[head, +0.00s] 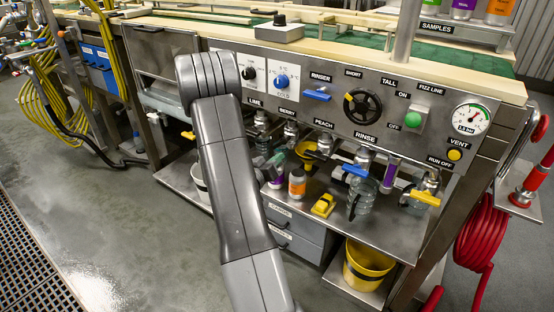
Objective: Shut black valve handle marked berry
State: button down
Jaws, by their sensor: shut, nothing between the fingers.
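The BERRY label (287,112) is on the steel panel, just right of my raised arm. Below it hangs a small metal valve (291,131). Its black handle is too small and dark here to tell its angle. My grey arm rises from the bottom of the head view and bends at the top, in front of the panel's left part. My gripper cannot be made out; the arm hides what lies behind it.
The PEACH label (323,123), a blue RINSE handle (355,170) and a yellow RUN OFF handle (426,198) are to the right. Bottles, including an orange one (297,182), stand on the shelf below. A yellow bucket (366,269) sits lower.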

jog(key=v, duration=0.6)
jog(key=shift+f, duration=0.2)
jog(key=shift+a, duration=0.1)
